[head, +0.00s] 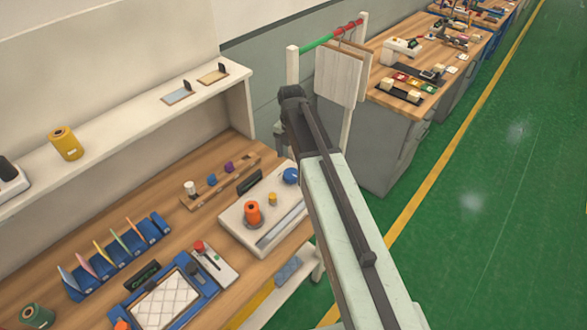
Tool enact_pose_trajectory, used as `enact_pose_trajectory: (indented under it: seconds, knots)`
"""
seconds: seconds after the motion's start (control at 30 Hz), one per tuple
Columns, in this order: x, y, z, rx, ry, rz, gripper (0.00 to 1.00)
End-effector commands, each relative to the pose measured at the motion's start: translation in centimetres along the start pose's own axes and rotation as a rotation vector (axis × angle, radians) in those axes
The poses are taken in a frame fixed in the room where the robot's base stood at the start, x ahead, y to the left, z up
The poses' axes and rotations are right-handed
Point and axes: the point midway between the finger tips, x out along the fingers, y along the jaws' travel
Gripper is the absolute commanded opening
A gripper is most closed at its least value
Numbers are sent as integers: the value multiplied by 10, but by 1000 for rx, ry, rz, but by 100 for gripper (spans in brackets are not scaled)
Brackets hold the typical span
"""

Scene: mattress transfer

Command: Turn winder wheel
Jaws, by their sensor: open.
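The winder is a white base (262,238) on the wooden bench, carrying an orange spool (252,213), a small yellow spool (272,199) and a dark bar. Its blue wheel (290,175) is at the far right corner, close to my arm in the picture and partly covered by it. My arm reaches up from the bottom right. The grey end of my gripper (281,140) shows small beyond the wheel, mostly behind the arm. It is open, with nothing seen in it.
A rack of blue holders (115,260), a blue framed quilted pad (165,302) and a small-spool rail (222,182) lie on the bench. A shelf (130,135) runs behind. A hanging board (341,75) stands beyond my arm. Green floor at right is clear.

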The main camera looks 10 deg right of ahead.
Motion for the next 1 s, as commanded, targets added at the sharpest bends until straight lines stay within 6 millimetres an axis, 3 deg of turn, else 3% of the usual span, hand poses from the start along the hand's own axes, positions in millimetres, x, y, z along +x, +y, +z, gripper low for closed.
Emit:
enact_pose_trajectory:
  seconds: [0.17, 0.6, 0.93, 1.0]
  knots:
    - [10, -1, 0, 3, 0, 0, 73]
    - [78, -1, 0, 6, 0, 0, 73]
    - [78, -2, 1, 7, 0, 0, 73]
    - [78, -2, 1, 7, 0, 0, 54]
